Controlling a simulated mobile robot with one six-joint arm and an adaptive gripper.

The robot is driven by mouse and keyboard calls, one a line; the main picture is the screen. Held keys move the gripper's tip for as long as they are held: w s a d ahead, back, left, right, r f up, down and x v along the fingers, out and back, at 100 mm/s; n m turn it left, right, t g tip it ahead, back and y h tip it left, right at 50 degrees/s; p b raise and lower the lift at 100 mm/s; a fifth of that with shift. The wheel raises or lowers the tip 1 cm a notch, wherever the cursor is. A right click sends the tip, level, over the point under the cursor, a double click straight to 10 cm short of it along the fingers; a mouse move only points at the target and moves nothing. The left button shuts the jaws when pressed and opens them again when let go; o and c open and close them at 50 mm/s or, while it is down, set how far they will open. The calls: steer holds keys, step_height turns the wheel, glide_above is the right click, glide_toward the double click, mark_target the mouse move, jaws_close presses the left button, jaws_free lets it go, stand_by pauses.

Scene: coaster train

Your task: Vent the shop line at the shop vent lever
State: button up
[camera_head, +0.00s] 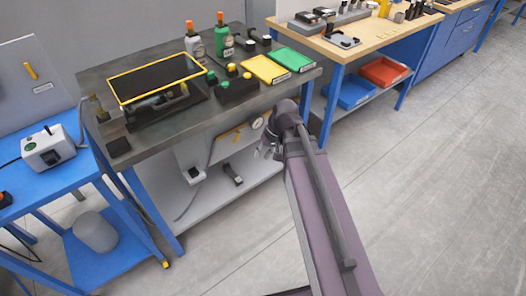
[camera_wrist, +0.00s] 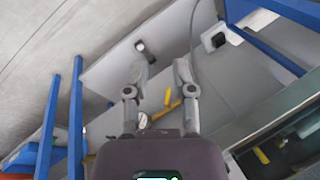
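A yellow lever (camera_head: 237,137) sits on a grey panel under the dark-topped bench, beside a round gauge (camera_head: 257,123). In the wrist view the yellow lever (camera_wrist: 172,103) shows between and below my fingers, with the gauge (camera_wrist: 142,121) to its left. Another yellow lever (camera_head: 31,71) is on the upright panel at far left, above a small label too small to read. I cannot tell by label which is the shop vent lever. My gripper (camera_head: 268,148) is in front of the bench, near the gauge. Its two fingers (camera_wrist: 160,72) are apart, with nothing between the tips.
The dark bench top (camera_head: 119,147) overhangs the panel. A black device (camera_head: 232,174) and a small box (camera_head: 193,174) with a cable are below it. A blue cart (camera_head: 75,176) stands left, a wooden workbench (camera_head: 350,55) right. The grey floor (camera_head: 440,200) at right is clear.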

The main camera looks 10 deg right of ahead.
stand_by(0.3)
steer(key=w+f+t+y+b, duration=0.1)
steer(key=w+b, duration=0.1)
steer(key=w, duration=0.5)
steer(key=w+d+f+t+y+b, duration=0.1)
steer(key=w+f+b, duration=0.1)
steer(key=w, duration=0.5)
steer(key=w+f+n+t+y+b, duration=0.1)
steer(key=w+f+b, duration=0.1)
steer(key=w+b, duration=0.2)
steer(key=shift+w+d, duration=0.15)
steer(key=shift+w, duration=0.7)
steer(key=shift+w+d, duration=0.1)
steer(key=shift+w, duration=0.7)
steer(key=shift+f, duration=0.1)
steer(key=b+x, duration=0.9)
steer(key=x, duration=0.2)
steer(key=shift+b+x, duration=0.85)
steer(key=shift+x, duration=0.45)
steer(key=shift+a, duration=0.15)
